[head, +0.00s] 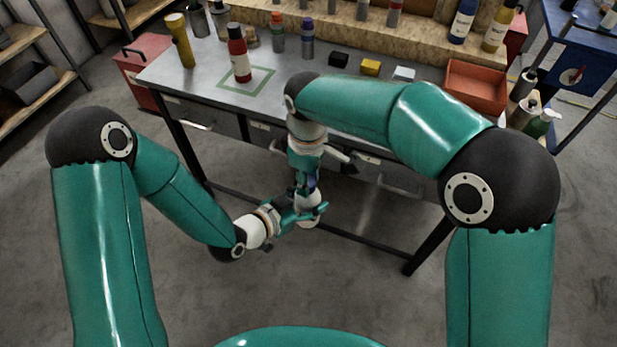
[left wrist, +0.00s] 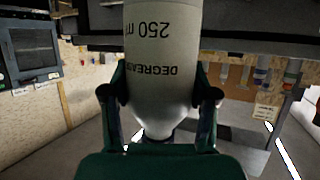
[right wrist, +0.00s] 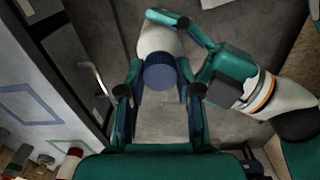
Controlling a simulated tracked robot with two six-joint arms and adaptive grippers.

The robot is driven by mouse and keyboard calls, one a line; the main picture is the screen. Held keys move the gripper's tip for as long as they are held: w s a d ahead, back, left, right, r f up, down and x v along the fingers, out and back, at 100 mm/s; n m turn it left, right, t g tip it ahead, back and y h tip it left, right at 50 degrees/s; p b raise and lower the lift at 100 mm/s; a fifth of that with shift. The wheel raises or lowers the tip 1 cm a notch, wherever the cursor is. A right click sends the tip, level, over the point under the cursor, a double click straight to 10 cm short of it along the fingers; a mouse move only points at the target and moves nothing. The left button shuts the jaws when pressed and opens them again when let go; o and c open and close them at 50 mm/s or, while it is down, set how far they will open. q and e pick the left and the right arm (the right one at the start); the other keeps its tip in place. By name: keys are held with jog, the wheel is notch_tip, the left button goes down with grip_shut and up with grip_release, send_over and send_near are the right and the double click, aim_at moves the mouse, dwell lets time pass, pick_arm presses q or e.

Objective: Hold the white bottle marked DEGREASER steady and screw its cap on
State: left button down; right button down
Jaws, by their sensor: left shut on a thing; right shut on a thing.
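The white bottle marked DEGREASER (left wrist: 150,55) is between my left fingers in the left wrist view, its lettering upside down in that picture. My left gripper (head: 314,211) is shut on its body, in the air in front of the workbench. It also shows in the right wrist view (right wrist: 157,40). The blue cap (right wrist: 161,76) is at the bottle's mouth, between the fingertips of my right gripper (right wrist: 160,85), which is shut on it. In the head view the right gripper (head: 306,182) comes down from above. How far the cap is threaded cannot be seen.
The workbench (head: 205,88) stands just behind the grippers, with drawer handles at its front. On it are a red bottle (head: 239,55) within a green outlined square, small blocks and an orange-red bin (head: 475,88). The floor below the grippers is clear.

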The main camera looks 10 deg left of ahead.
jog(key=m, duration=0.6)
jog(key=shift+m, duration=0.4)
jog(key=m, duration=0.4)
jog(key=shift+m, duration=0.3)
jog(key=c, duration=0.7)
grip_release()
jog(key=shift+r, duration=0.1)
notch_tip(320, 180, up, 12)
jog(key=shift+f, duration=0.15)
